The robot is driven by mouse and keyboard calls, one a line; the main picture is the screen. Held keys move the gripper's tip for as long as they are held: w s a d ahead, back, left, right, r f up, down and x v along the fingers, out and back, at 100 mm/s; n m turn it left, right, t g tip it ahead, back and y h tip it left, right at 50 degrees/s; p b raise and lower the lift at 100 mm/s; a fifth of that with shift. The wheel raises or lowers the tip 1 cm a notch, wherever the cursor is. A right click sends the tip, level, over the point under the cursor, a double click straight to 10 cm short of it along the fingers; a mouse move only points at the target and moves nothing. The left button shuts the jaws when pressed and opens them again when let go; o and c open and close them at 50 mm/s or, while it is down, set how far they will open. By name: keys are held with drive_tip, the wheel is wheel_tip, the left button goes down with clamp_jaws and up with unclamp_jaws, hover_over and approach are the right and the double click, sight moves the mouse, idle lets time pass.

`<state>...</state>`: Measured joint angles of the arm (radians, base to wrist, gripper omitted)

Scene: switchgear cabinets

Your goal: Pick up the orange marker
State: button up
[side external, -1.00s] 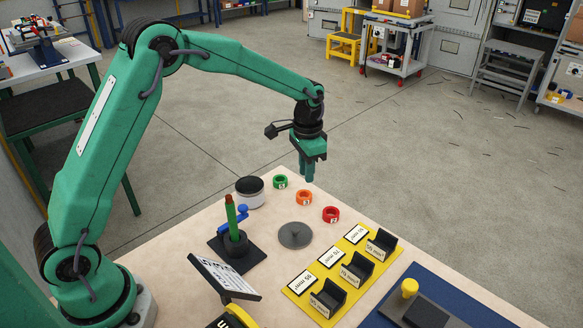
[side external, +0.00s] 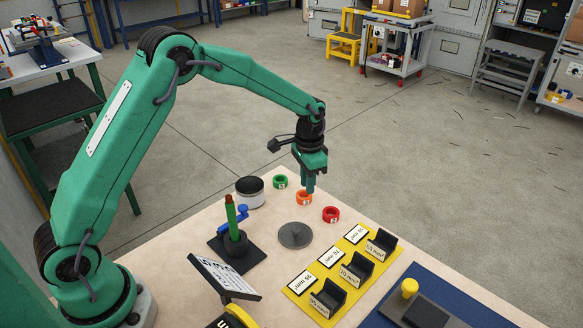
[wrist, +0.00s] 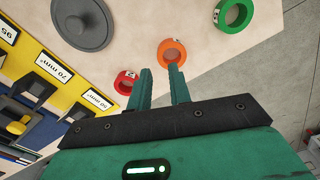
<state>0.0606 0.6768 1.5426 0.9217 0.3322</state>
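The orange marker (side external: 304,198) is a small ring with a label, lying on the table between the green ring and the red ring. In the wrist view the orange marker (wrist: 171,52) lies just beyond my fingertips. My gripper (side external: 309,190) points down close above it, and the fingers overlap part of it in the side view. In the wrist view my gripper (wrist: 161,70) has its two fingers apart with a gap between them, and nothing is in the gap. I cannot tell whether the fingers touch the ring.
A green ring (side external: 280,182) and a red ring (side external: 331,215) lie on either side. A grey knobbed disc (side external: 295,236) lies in front. A yellow plate (side external: 295,285) with black holders is at right.

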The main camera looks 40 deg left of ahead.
drive_tip(key=shift+a+f, duration=0.15)
drive_tip(key=shift+f, duration=2.25)
clamp_jaws()
